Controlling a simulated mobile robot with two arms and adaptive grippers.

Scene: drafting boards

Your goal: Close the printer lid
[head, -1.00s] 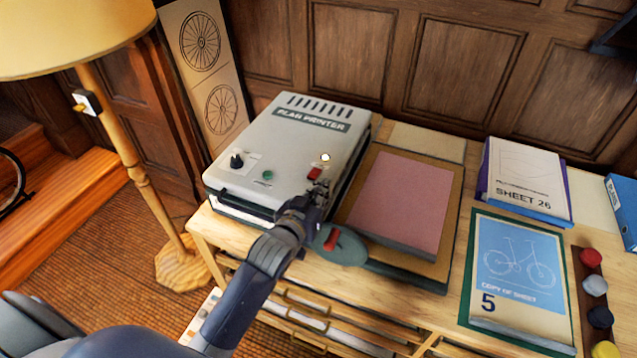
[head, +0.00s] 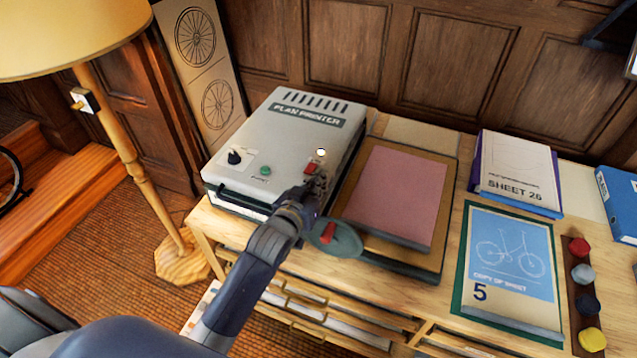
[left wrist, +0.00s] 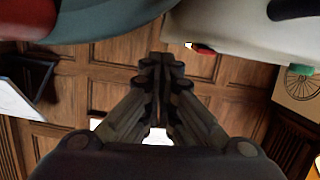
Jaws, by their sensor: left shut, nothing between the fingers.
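The grey plan printer (head: 255,150) stands at the left end of the wooden desk. Its lid (head: 300,150) looks lowered or nearly so, with a dark handle along the front edge; I cannot tell whether it is fully shut. My left gripper (head: 318,182) is at the lid's front right corner, beside the red button (head: 312,167), and partly hides that corner. In the left wrist view my left gripper (left wrist: 160,65) has its fingers together with nothing between them, and the printer (left wrist: 235,30) is at the upper right. Contact is unclear. My right gripper is not in view.
A green rounded piece with a red handle (head: 328,233) is close beside my left gripper. A pink sheet on a board (head: 395,195) lies right of the printer. A lamp (head: 135,190) stands left. Drawers (head: 320,318) are below the desktop.

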